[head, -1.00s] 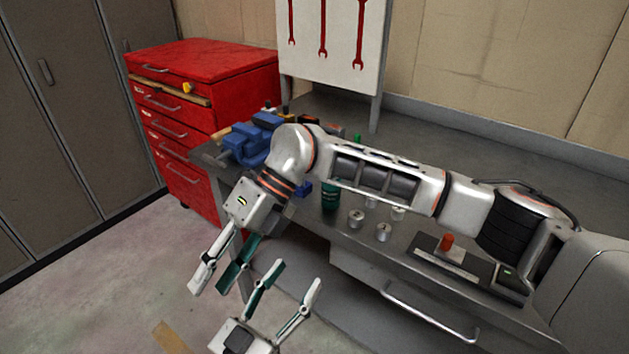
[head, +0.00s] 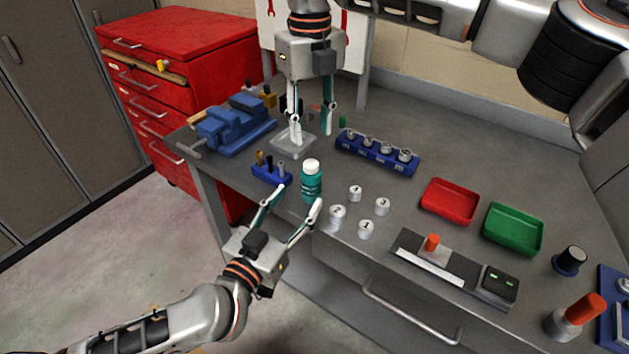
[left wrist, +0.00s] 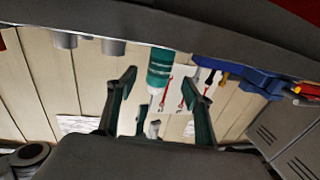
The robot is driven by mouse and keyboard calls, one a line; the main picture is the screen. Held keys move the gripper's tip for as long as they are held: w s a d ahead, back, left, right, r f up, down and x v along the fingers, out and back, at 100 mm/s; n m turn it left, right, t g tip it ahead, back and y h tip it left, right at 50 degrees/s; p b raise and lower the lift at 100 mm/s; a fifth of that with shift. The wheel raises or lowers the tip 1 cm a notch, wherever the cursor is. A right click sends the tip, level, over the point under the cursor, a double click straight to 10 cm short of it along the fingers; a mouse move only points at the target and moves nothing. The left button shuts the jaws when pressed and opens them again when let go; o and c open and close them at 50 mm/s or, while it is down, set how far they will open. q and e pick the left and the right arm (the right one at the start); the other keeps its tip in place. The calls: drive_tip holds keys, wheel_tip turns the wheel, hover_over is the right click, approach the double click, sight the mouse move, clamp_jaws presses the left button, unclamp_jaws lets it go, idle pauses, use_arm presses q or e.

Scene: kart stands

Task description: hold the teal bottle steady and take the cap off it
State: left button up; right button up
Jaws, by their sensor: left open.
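The teal bottle (head: 311,186) with its white cap (head: 312,165) stands upright near the front edge of the workbench. My left gripper (head: 299,196) is open, in front of the bottle. In the left wrist view the bottle (left wrist: 160,66) appears upside down between the open fingers (left wrist: 174,72), with a gap on both sides; its cap (left wrist: 155,90) is on. My right gripper (head: 313,136) is open and empty, pointing down above the bench, behind and higher in the picture than the bottle. I cannot tell its height over the bench.
A small blue holder (head: 272,174) stands just left of the bottle. Several white numbered weights (head: 366,229) stand to its right. A blue vise (head: 235,130), a blue rack (head: 377,155), a red tray (head: 449,202) and a green tray (head: 513,230) are on the workbench (head: 460,150).

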sight(307, 188)
use_arm(q)
drive_tip(key=shift+x, duration=3.6)
clamp_jaws()
